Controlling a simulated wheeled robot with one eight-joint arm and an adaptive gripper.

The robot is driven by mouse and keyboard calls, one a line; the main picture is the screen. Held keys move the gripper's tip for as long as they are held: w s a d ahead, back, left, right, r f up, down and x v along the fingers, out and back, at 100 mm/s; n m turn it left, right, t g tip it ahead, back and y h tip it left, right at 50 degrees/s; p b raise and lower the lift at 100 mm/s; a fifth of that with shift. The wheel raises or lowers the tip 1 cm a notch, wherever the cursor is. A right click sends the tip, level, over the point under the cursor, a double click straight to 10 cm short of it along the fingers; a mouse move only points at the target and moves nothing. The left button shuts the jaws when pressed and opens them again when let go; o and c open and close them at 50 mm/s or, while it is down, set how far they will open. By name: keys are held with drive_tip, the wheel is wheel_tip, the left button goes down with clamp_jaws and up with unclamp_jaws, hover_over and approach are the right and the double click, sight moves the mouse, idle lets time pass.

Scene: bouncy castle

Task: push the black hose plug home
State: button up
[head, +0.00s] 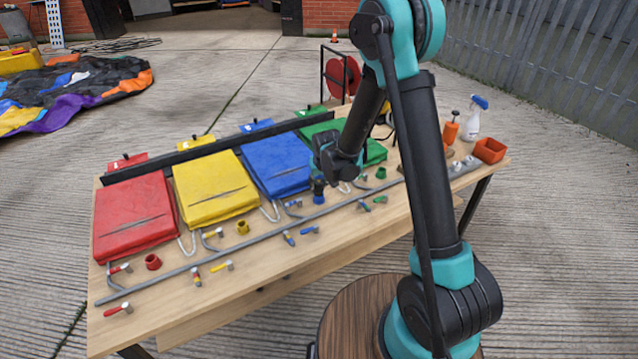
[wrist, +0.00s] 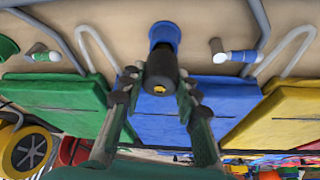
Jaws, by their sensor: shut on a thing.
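The black hose plug (wrist: 162,68) is a short dark cylinder with a small brass-coloured centre, held between the two fingers of my gripper (wrist: 160,85) in the wrist view. Its far end meets or overlaps a blue collar (wrist: 164,36) on the wooden table; how deep it sits in the collar cannot be told. In the head view, my gripper (head: 320,176) is low over the table, in front of the blue pad, shut on the plug. The blue collar (head: 318,198) shows just below it, partly hidden by the dark parts above.
Red (head: 135,215), yellow (head: 214,186), blue (head: 275,163) and green pads line the table (head: 345,219). Bent grey tubes, a long grey rail (head: 240,247) and several coloured-handled valves lie in front. A spray bottle (head: 474,120) and orange box (head: 490,150) stand at right.

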drive_tip(key=shift+f, duration=0.95)
idle(0.4)
drive_tip(key=o, duration=1.2)
drive_tip(key=shift+o, duration=0.2)
drive_tip(key=v, duration=1.2)
drive_tip(key=shift+w, duration=0.1)
